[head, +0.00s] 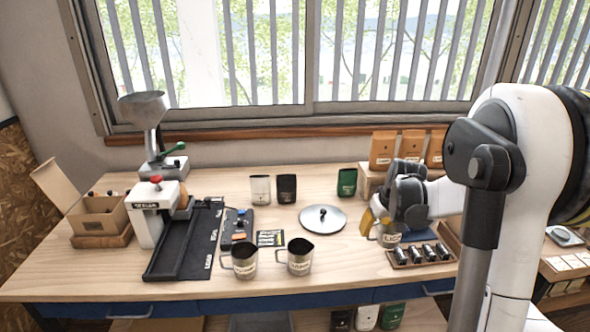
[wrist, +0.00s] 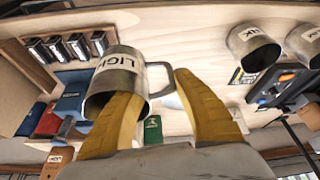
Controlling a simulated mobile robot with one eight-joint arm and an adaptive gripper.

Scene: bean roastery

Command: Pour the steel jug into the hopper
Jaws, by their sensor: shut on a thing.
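My gripper (head: 374,222) is at the right of the bench, its yellow fingers at a steel jug (head: 391,238). In the wrist view the jug (wrist: 117,70) carries a label starting "LIGH", and its handle lies between the two fingers (wrist: 165,108). The left finger overlaps the jug's open mouth. I cannot tell whether the jug's base touches the bench. A grey funnel-shaped hopper (head: 145,107) tops the machine at the back left. Two more steel jugs, the left one (head: 244,261) and the right one (head: 299,257), stand upright at the front middle.
A round steel lid (head: 323,218) lies mid-bench. A black tray (head: 185,242) and a white machine (head: 150,215) stand left. A wooden rack (head: 421,257) of small dark jars is beside my gripper.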

